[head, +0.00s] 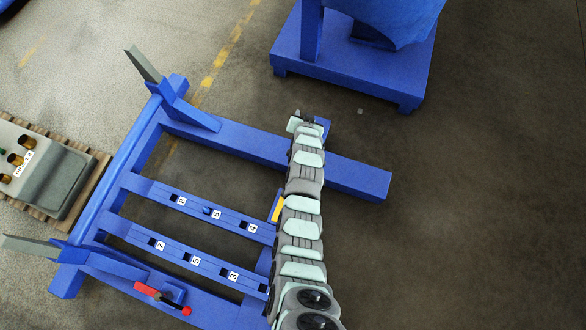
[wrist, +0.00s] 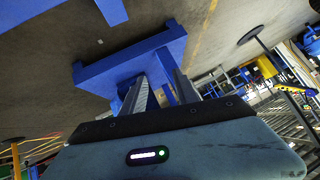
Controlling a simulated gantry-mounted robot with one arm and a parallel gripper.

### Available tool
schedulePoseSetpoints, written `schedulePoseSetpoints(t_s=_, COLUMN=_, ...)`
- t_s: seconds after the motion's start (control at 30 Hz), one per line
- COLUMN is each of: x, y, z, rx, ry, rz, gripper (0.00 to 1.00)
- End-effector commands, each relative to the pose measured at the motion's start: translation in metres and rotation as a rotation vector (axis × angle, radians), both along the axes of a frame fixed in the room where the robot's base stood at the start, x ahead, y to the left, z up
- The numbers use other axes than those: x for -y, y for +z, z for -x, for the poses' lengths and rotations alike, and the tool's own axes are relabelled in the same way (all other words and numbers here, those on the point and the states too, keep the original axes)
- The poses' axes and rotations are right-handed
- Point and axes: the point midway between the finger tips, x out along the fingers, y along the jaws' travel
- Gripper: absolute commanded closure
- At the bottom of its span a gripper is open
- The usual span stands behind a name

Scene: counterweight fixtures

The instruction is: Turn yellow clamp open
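A yellow part (head: 278,208), which looks like the yellow clamp's handle, shows at the right end of the blue fixture frame (head: 225,142) in the head view. My arm covers most of the area around it, so how the clamp is turned cannot be told. My gripper (head: 308,122) is at the far end of the arm, beyond the yellow part and above the frame's far beam. In the wrist view my gripper (wrist: 160,90) shows two grey fingers apart with nothing clearly held between them; a blue structure (wrist: 125,72) lies beyond the fingertips.
A red clamp handle (head: 162,298) sits on the frame's near beam. Numbered blue rails (head: 195,258) cross the frame. A blue stand (head: 350,70) is at the top, and a grey box with bottles (head: 45,180) is at the left. The floor at right is clear.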

Motion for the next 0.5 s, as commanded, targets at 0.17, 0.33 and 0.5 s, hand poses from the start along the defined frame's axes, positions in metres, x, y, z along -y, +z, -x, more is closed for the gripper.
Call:
schedulePoseSetpoints(t_s=0.17, x=-0.013, y=-0.121, z=0.037, rx=-0.390, ry=0.055, rz=-0.101, gripper=0.64)
schedulePoseSetpoints(t_s=0.33, x=-0.020, y=-0.161, z=0.084, rx=-0.665, ry=0.093, rz=-0.155, gripper=0.64)
schedulePoseSetpoints(t_s=0.5, x=-0.022, y=-0.169, z=0.108, rx=-0.788, ry=0.113, rz=-0.174, gripper=0.64)
